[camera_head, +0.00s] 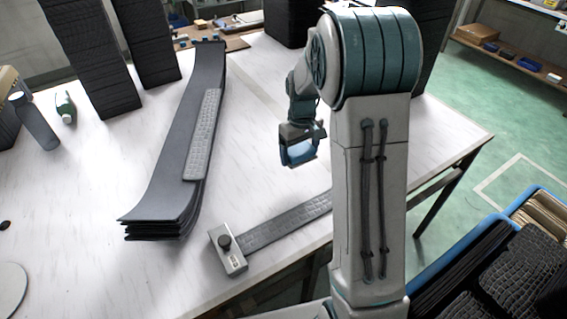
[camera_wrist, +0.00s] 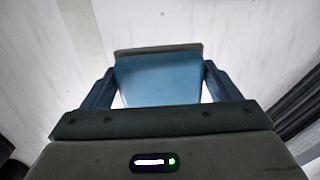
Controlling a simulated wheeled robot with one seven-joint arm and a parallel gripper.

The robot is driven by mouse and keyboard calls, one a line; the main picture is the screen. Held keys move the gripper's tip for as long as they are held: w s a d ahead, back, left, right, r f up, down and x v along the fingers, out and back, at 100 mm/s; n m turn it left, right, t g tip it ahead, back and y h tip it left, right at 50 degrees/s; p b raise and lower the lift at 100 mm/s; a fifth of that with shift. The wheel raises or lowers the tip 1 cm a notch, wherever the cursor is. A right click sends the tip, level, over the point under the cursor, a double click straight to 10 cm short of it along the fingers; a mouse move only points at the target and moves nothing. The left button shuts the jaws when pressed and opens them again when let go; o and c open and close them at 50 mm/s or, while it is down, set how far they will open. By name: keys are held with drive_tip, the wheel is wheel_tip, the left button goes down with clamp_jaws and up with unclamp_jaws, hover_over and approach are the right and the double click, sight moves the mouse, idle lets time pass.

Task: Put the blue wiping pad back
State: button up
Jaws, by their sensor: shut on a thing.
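The blue wiping pad (camera_wrist: 160,80) is between the two fingers of my gripper (camera_wrist: 158,88) in the wrist view, with a dark grey strip along its far edge. In the head view, my gripper (camera_head: 299,158) is shut on the pad (camera_head: 300,150) above the white table, right of the stack of long dark panels. A gap of bare table shows between gripper and stack. The pad's underside is hidden, and I cannot tell its exact height above the table.
Long dark panels (camera_head: 165,170) lie stacked on the table (camera_head: 110,265), a grey textured strip (camera_head: 203,135) on top. A textured strap with a metal clamp block (camera_head: 228,250) lies in front. A grey bottle (camera_head: 36,122) and green-white bottle (camera_head: 66,108) stand left. Tall black stacks (camera_head: 85,50) stand behind.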

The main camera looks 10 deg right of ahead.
sight(283, 170)
drive_tip(key=w+a+f, duration=0.1)
drive_tip(key=a, duration=0.1)
drive_tip(key=w+a+f, duration=0.1)
drive_tip(key=w+f, duration=0.1)
drive_tip(key=shift+w+a, duration=0.15)
drive_tip(key=shift+a, duration=0.25)
drive_tip(key=shift+f, duration=2.15)
drive_tip(key=o, duration=1)
drive_tip(key=shift+p, duration=0.3)
wheel_tip(283, 170, up, 12)
drive_tip(key=s+r+m+t, duration=0.1)
drive_tip(key=s+r, duration=0.3)
drive_tip(key=s, duration=0.2)
drive_tip(key=s+r+m, duration=0.1)
drive_tip(key=s+r, duration=0.3)
drive_tip(key=s, duration=0.2)
drive_tip(key=shift+m+t, duration=0.9)
drive_tip(key=s, duration=1.5)
drive_tip(key=shift+s+a+f, duration=0.1)
drive_tip(key=shift+f, duration=0.15)
